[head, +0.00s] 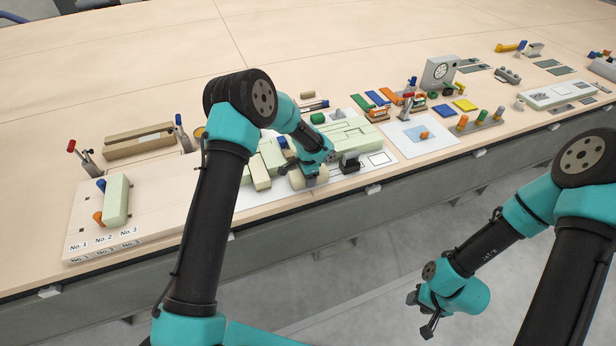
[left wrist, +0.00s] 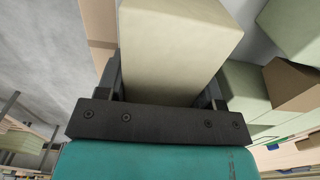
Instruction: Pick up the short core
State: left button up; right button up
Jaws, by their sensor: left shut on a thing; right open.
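A pale cream block, which I take to be the short core (left wrist: 185,45), fills the top middle of the left wrist view between my left fingers. My left gripper (head: 303,171) is shut on it, over the white sheet at the table's front edge. My right gripper (head: 430,318) is open and empty, hanging off the table's front side, low and at the right.
Pale green blocks (head: 345,135) lie close beside and behind the left gripper. A blue-marked sheet (head: 418,136) and coloured parts lie to the right. The table's back is clear.

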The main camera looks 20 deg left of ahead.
pick_arm(q)
jog(key=shift+r, duration=0.5)
notch_tip(320, 180, up, 3)
jog(key=shift+s+f, duration=0.15)
jog(key=shift+f, duration=0.05)
jog(key=s+d, duration=0.2)
jog(key=s, duration=0.5)
jog(key=s+d+r, duration=0.1)
jog(key=s+d, duration=0.1)
jog(key=s, duration=0.6)
jog(key=shift+d+r, duration=0.15)
jog(key=shift+d, duration=0.1)
